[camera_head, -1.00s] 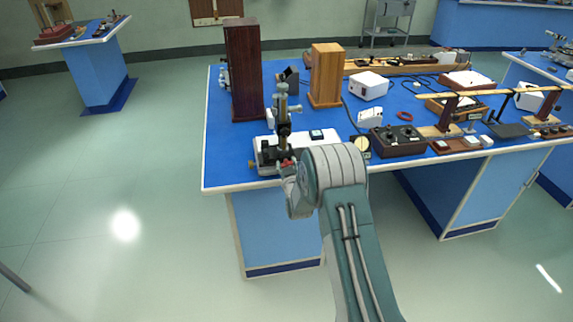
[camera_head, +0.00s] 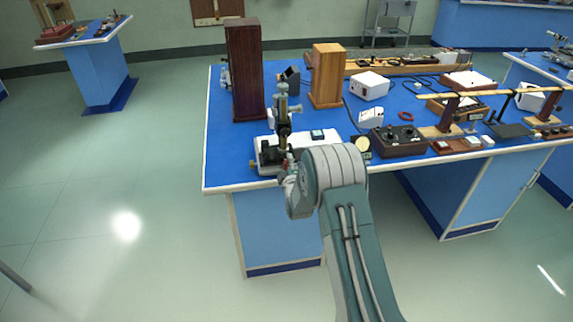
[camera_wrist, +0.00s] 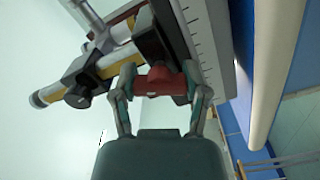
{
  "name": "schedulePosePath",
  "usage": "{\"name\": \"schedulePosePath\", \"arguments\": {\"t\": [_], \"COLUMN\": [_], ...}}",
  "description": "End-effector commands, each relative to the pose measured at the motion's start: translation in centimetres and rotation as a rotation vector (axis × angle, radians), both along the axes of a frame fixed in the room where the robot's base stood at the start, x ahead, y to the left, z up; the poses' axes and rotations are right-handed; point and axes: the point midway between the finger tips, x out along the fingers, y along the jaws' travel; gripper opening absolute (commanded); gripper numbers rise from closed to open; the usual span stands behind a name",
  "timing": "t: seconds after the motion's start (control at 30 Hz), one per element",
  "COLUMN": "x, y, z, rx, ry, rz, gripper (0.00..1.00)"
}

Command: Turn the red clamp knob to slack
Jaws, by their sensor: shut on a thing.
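The red clamp knob (camera_wrist: 160,80) shows in the wrist view, between the two fingers of my gripper (camera_wrist: 158,88). The fingers are shut on it from both sides. A black block and brass-and-grey tubes of the instrument lie just beyond the knob. In the head view the instrument, a white-based device with an upright microscope-like column (camera_head: 283,115), stands at the front left of the blue bench. My gripper (camera_head: 287,172) reaches its front edge there. The knob is mostly hidden by my gripper in that view, so its turn angle cannot be told.
A tall dark wooden box (camera_head: 245,70) stands behind the instrument, with a lighter wooden box (camera_head: 327,75) to its right. A dark control box (camera_head: 398,140) and a round dial (camera_head: 361,146) sit to the right.

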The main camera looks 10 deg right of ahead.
Motion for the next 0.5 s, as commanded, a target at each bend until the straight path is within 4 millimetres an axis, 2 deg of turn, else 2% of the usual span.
{"name": "schedulePosePath", "arguments": {"t": [0.2,0.5], "x": [0.03,0.00], "y": [0.06,0.05], "z": [-0.12,-0.24], "rx": [-0.180,-0.349], "ry": [0.002,0.004], "rz": [0.001,0.001], "gripper": [0.11,0.11]}}
